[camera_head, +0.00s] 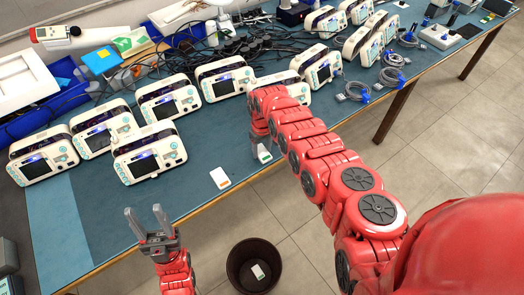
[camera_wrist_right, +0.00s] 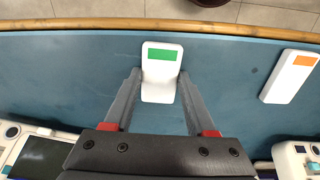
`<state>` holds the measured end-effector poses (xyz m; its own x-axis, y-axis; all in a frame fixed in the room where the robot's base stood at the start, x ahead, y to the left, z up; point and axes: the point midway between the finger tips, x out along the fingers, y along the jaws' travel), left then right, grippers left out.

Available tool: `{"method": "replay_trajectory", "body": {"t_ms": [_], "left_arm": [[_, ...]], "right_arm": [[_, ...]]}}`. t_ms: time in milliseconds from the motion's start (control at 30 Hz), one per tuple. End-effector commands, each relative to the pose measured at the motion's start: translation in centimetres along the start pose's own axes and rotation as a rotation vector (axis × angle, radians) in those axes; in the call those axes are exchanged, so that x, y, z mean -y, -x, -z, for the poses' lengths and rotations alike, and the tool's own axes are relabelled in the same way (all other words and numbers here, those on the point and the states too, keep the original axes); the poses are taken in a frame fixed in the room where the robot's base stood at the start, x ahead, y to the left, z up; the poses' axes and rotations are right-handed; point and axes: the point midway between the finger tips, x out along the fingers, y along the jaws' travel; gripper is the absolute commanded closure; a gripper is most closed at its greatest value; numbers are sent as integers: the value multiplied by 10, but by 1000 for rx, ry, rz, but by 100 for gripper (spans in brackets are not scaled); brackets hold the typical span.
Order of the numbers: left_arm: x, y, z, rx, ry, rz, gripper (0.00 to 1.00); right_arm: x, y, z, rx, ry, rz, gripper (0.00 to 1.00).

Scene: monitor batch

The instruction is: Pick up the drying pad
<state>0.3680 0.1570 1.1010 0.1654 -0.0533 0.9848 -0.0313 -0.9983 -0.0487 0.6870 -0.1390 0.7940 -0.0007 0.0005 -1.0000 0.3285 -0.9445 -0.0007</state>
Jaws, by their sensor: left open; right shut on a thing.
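A white pad with a green label (camera_wrist_right: 162,72) is between the two fingers of my right gripper (camera_wrist_right: 161,82), near the table's front edge. My right gripper is shut on it; in the head view the pad (camera_head: 264,155) shows just below the fingers. A similar white pad with an orange label (camera_head: 220,178) lies flat on the blue table to the left, and also shows in the right wrist view (camera_wrist_right: 290,77). I cannot tell which is called the drying pad. My left gripper (camera_head: 146,212) is open and empty, in front of the table edge.
A dark round bin (camera_head: 232,268) stands on the floor with a small white item (camera_head: 258,271) inside. Several white monitors, such as one at the front (camera_head: 149,158), line the blue table (camera_head: 62,215). Cables and blue bins lie behind. The table's front strip is mostly clear.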

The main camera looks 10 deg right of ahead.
Motion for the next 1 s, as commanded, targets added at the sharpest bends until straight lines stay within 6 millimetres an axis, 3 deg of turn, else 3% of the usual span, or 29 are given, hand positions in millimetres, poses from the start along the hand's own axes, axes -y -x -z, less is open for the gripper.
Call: {"method": "replay_trajectory", "body": {"t_ms": [333,400,733,1000], "left_arm": [[0,-4,1,0,0,0,50],[0,-6,1,0,0,0,50],[0,-7,1,0,0,0,50],[2,-38,6,0,0,0,50]], "right_arm": [[-3,37,0,-2,0,-5,98],[6,39,-4,-2,7,2,98],[26,41,-50,2,-2,-12,98],[59,53,-95,3,2,-7,98]]}}
